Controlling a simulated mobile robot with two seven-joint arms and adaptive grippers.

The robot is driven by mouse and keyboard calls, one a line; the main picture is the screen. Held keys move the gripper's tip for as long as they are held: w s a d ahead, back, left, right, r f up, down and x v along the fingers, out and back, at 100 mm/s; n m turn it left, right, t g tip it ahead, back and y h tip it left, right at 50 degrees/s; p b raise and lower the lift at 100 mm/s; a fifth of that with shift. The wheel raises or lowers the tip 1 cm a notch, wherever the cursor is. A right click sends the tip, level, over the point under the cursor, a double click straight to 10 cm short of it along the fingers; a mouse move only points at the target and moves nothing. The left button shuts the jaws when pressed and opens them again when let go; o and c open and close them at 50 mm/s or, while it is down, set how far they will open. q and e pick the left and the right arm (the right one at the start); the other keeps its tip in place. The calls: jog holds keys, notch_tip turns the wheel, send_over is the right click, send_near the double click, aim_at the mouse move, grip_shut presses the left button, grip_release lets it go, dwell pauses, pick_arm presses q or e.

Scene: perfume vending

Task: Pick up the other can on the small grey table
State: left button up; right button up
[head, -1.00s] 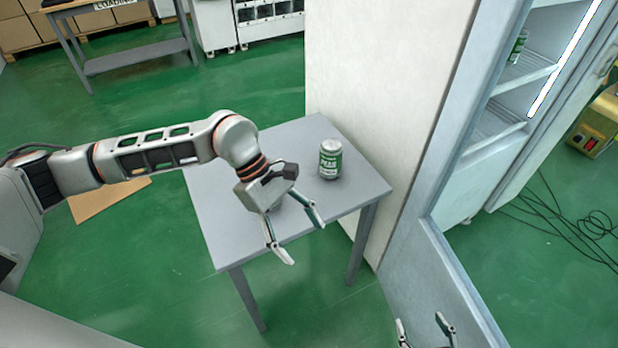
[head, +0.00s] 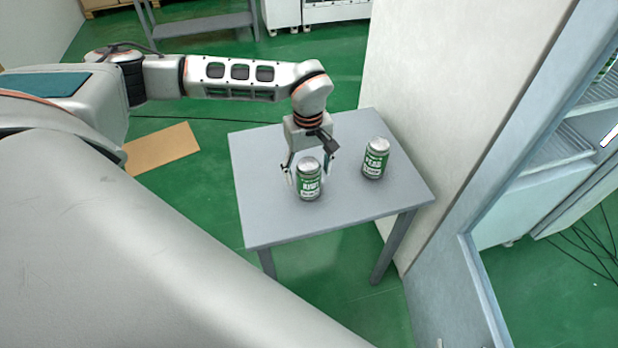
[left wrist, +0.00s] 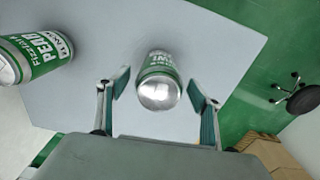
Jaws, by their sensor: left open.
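Two green-and-white cans with silver tops stand upright on the small grey table (head: 270,220). My left gripper (head: 308,174) is open, with its fingers on either side of the nearer can (head: 309,181). In the left wrist view this can (left wrist: 158,85) lies between the open fingers (left wrist: 159,90), with a gap on each side. The other can (head: 375,159), with a pear label, stands to the right and near the wall; it also shows at the left of the left wrist view (left wrist: 36,52). Only bits of my right gripper (head: 461,344) show at the bottom edge.
A pale wall (head: 440,110) rises along the table's right side. A cabinet with shelves (head: 560,150) stands to the right. A cardboard sheet (head: 162,148) lies on the green floor. The table's front part is clear.

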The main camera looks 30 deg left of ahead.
pick_arm(q)
jog(key=shift+f, duration=0.95)
jog(key=c, duration=1.5)
jog(key=shift+w, duration=0.1)
jog(key=shift+d+r, duration=0.1)
